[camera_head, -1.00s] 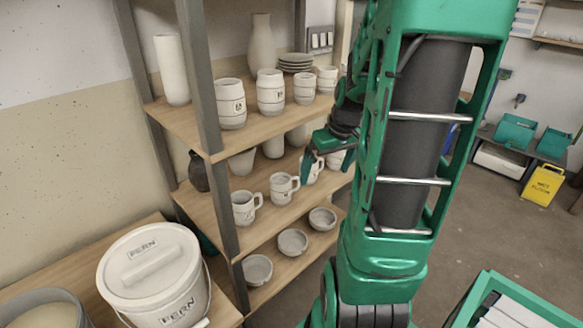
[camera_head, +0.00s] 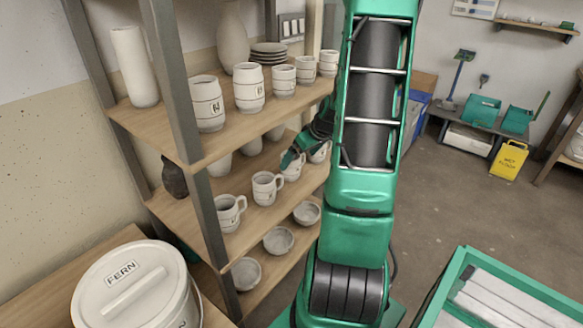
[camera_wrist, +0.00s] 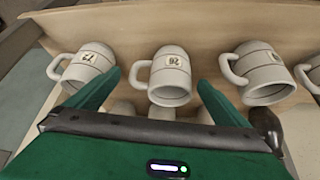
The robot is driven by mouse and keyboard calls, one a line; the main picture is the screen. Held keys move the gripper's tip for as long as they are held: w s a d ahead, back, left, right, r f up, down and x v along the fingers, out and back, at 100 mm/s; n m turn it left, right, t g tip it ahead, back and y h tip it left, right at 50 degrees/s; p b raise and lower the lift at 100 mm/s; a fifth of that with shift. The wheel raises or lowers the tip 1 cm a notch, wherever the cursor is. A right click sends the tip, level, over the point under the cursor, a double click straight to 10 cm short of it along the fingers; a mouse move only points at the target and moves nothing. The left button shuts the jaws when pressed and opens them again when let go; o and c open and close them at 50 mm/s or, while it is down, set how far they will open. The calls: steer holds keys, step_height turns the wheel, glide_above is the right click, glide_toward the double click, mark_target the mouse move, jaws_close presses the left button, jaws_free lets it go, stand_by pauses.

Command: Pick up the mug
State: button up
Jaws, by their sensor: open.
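Several white mugs stand in a row on the middle shelf. In the wrist view one mug (camera_wrist: 170,76) with a dark-marked label lies between the spread fingers of my gripper (camera_wrist: 158,80), its handle to the left. The fingers do not touch it visibly. Other mugs stand to its left (camera_wrist: 82,66) and right (camera_wrist: 258,72). In the head view my gripper (camera_head: 288,160) is at the mug row, beside a partly covered mug (camera_head: 292,168). Two mugs nearer the camera (camera_head: 229,212) (camera_head: 267,187) are clear of it. My gripper is open and empty.
The upper shelf (camera_head: 150,122) holds cups, vases and stacked plates above the mug row. Bowls (camera_head: 278,240) stand on the shelf below. A grey post (camera_head: 172,80) rises at the near corner. A lidded bucket (camera_head: 135,290) is at lower left, a green-edged cart (camera_head: 470,255) at lower right.

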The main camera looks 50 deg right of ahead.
steer(key=x, duration=0.3)
steer(key=shift+w+f, duration=0.2)
steer(key=shift+w, duration=0.3)
steer(key=shift+w+f, duration=0.35)
steer(key=shift+f, duration=0.25)
steer(key=c, duration=1.2)
steer(key=shift+r, duration=0.1)
steer(key=shift+s, duration=0.1)
steer(key=s, duration=0.6)
steer(key=s+a, duration=0.1)
steer(key=s, duration=0.4)
steer(key=s+a, duration=0.1)
steer(key=s, duration=0.5)
steer(key=shift+s, duration=0.35)
